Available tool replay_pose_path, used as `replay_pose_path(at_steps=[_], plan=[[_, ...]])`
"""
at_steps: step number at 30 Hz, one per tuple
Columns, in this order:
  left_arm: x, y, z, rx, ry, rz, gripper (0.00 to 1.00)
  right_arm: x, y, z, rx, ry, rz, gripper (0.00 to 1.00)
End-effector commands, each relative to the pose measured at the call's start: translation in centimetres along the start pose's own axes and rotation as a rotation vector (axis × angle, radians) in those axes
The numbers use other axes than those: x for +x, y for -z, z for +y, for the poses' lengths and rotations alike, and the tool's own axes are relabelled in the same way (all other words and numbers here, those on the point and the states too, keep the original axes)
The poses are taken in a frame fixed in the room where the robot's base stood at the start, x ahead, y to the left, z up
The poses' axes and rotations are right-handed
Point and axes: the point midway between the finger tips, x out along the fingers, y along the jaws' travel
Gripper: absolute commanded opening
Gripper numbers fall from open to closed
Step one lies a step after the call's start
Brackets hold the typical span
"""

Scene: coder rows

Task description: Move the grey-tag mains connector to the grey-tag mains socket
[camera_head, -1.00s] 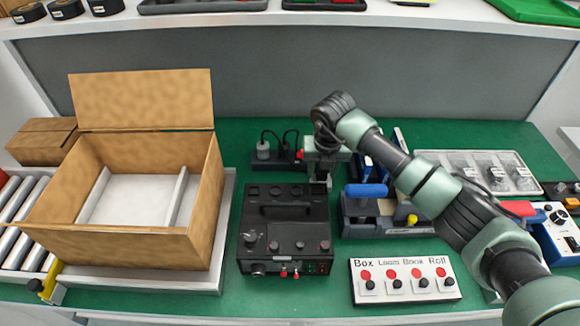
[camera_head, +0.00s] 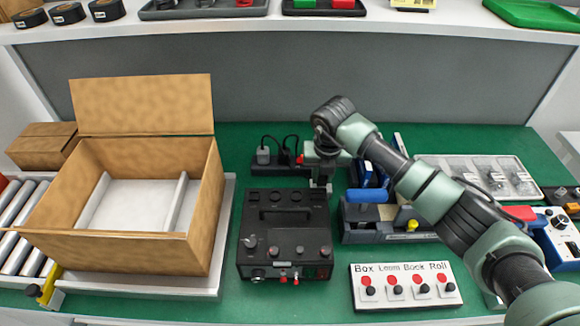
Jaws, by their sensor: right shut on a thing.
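My right gripper (camera_head: 321,184) points down just behind the back right corner of a black control unit (camera_head: 285,235), at the right end of a black power strip (camera_head: 279,169). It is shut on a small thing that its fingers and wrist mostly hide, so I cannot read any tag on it. A grey plug-like block (camera_head: 263,155) with a black cable stands on the left part of the strip. A small red part (camera_head: 300,159) shows beside the gripper. I cannot tell which socket carries the grey tag. My left gripper is not in view.
An open cardboard box (camera_head: 130,245) stands on the left. A blue-handled tool in a grey holder (camera_head: 390,225), a labelled button panel (camera_head: 405,287) and a clear compartment tray (camera_head: 490,175) are on the right. My right arm passes over this side. Green mat is bare behind the box.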

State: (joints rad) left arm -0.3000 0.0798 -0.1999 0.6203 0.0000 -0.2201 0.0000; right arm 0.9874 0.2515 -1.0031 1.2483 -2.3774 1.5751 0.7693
Motion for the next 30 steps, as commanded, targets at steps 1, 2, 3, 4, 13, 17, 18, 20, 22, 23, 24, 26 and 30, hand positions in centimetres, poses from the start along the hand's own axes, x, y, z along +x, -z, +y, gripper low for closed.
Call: replay_pose_path(at_steps=[1,2,3,4,13,17,18,20,22,23,24,26,30], plan=[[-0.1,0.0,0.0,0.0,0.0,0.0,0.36,-0.1,0.0,0.0,0.0,0.0,0.0,0.0],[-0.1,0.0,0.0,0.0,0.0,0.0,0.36,-0.1,0.0,0.0,0.0,0.0,0.0,0.0],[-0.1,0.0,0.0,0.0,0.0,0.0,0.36,-0.2,-0.1,0.0,0.0,0.0,0.0,0.0],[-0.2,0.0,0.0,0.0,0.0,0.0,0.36,-0.3,-0.1,0.0,0.0,0.0,0.0,0.0],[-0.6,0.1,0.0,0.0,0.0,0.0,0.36,-0.9,-0.2,0.0,0.0,0.0,-0.001,0.0],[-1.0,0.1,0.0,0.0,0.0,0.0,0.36,-1.5,-0.3,0.0,0.0,0.0,-0.001,0.0],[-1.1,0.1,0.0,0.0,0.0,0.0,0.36,-1.7,-0.4,0.0,0.0,0.0,-0.001,0.0],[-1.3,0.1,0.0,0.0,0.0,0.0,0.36,-2.0,-0.5,0.0,0.0,0.0,-0.001,0.0],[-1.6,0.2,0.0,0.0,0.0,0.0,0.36,-2.4,-0.5,0.0,0.0,0.0,-0.001,0.0],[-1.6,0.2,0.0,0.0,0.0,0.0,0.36,-2.5,-0.6,0.0,0.0,0.0,-0.001,0.0],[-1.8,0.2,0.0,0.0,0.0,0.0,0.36,-2.7,-0.6,0.0,0.0,0.0,-0.002,0.0],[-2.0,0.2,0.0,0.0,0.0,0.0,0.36,-3.0,-0.7,0.0,0.0,0.0,-0.002,0.0],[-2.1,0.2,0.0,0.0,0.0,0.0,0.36,-3.3,-0.7,0.0,0.0,0.0,-0.001,0.0]])
